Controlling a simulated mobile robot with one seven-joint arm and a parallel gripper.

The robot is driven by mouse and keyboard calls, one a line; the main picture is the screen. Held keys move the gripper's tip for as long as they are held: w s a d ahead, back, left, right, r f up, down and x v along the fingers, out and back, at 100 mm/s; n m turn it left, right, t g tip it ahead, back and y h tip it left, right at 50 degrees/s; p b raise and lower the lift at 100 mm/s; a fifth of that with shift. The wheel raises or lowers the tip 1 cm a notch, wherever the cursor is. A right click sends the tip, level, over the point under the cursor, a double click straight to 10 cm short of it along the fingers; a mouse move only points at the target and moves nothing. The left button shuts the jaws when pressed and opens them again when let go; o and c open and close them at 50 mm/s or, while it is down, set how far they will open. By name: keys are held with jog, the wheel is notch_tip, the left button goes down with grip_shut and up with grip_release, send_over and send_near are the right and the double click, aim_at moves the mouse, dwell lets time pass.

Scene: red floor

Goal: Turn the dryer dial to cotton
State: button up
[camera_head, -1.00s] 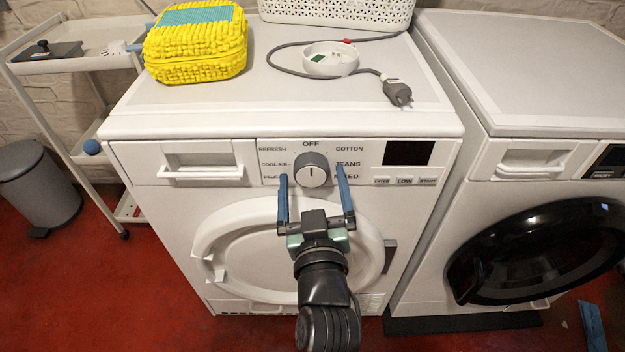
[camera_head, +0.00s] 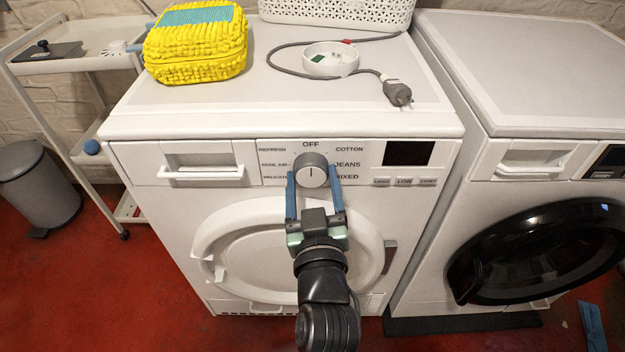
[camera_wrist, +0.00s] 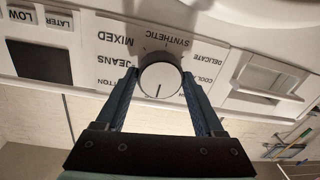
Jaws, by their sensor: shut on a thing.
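The dryer dial (camera_head: 312,172) is a round knob with a white face and grey rim on the dryer's front panel. Its dark mark points up toward OFF. The word COTTON is printed to its upper right, above JEANS and MIXED. My gripper (camera_head: 313,178) has its two blue fingers on the left and right sides of the dial, shut on it. In the wrist view the dial (camera_wrist: 160,80) sits between the two fingertips, with its mark pointing down in that picture. SYNTHETIC shows beside it there and is hidden in the head view.
A washer (camera_head: 540,75) stands to the right. A trolley (camera_head: 70,62) and a grey bin (camera_head: 38,185) stand left. A display (camera_head: 408,153) is right of the dial.

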jog(key=shift+m, duration=0.3)
jog(key=m+p, duration=0.2)
jog(key=m, duration=0.1)
jog(key=shift+m, duration=0.3)
jog(key=shift+a+f+m+p, duration=0.1)
jog(key=shift+m+p, duration=0.75)
jog(key=shift+m, duration=1.45)
jog(key=shift+t, duration=0.3)
jog(key=o, duration=1.4)
jog(key=shift+s, duration=0.1)
jog(key=s, duration=0.4)
jog(key=s+b, duration=0.1)
jog(key=s, duration=0.7)
jog(key=shift+s+d+f+b, duration=0.3)
jog(key=shift+s, duration=0.1)
